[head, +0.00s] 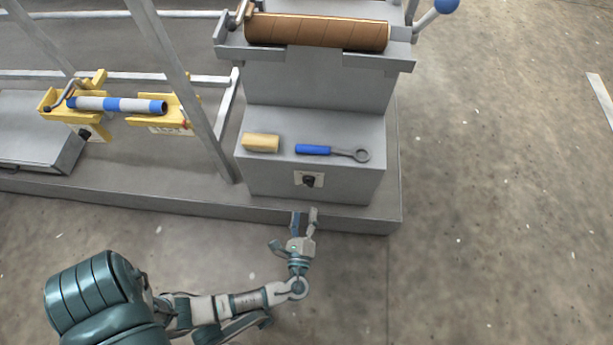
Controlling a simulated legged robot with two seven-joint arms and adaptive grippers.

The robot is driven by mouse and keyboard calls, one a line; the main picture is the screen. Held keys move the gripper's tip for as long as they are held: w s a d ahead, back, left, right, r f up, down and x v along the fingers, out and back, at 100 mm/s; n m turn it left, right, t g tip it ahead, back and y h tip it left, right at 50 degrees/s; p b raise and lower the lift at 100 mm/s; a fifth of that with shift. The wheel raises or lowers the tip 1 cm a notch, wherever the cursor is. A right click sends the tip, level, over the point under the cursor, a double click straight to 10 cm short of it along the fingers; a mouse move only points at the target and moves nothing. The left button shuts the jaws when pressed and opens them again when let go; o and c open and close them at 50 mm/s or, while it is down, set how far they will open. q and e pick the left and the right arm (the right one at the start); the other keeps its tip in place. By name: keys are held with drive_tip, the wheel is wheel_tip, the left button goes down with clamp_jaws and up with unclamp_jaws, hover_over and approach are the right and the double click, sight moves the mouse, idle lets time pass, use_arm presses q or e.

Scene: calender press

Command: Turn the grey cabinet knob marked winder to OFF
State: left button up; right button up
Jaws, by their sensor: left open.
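A grey cabinet (345,188) stands on a grey plinth, with a small black knob (309,181) on a pale plate low on its front face. The plate's lettering is too small to read, and I cannot tell which way the knob points. My left gripper (304,212) is open and empty, just in front of and below the knob, apart from it, with its fingers toward the cabinet. My right gripper does not show.
A yellow block (261,142) and a blue-handled wrench (330,151) lie on the cabinet's ledge. A brown roll (317,31) lies above. At left, yellow brackets hold a blue-and-white roller (117,105) behind a slanted grey post (184,85). The floor at right is clear.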

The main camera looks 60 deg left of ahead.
use_arm(q)
drive_tip(key=shift+v, duration=1.45)
